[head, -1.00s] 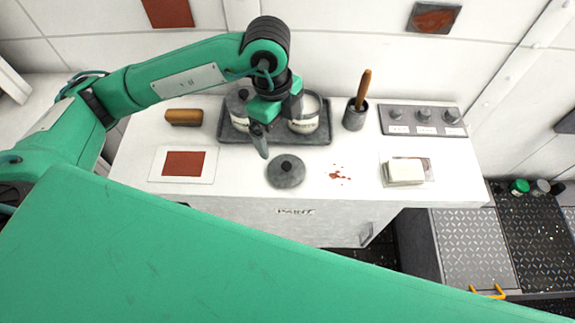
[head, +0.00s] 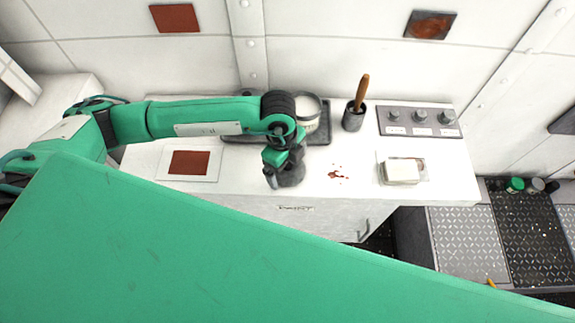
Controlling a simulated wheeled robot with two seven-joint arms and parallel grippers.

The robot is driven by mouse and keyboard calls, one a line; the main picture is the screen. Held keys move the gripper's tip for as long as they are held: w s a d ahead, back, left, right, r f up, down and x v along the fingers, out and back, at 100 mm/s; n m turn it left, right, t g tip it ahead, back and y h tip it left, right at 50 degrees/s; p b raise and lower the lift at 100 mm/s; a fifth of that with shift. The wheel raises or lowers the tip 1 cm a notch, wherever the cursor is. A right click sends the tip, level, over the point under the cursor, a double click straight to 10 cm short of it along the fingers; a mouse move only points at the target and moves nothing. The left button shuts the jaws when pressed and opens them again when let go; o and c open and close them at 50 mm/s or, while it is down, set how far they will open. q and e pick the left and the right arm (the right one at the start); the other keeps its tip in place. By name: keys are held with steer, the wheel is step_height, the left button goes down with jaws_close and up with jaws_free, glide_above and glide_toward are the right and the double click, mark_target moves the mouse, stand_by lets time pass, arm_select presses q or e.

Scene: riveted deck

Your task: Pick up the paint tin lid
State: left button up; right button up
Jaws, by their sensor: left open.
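The paint tin lid (head: 293,180) is a dark grey disc on the white cabinet top, near its front edge. My left gripper (head: 271,181) is right over it and hides most of it, including its knob. The gripper is open, with its fingers pointing down at the lid; whether they touch it I cannot tell. The open paint tin (head: 308,110) with white paint stands in the dark tray (head: 322,136) behind, partly hidden by my arm. My right gripper is not in view.
A panel with several knobs (head: 421,131), a white block (head: 401,171) and red paint spots (head: 338,174) are to the right. A red swatch card (head: 189,163) lies left.

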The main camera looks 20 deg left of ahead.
arm_select(q)
steer(key=c, duration=0.8)
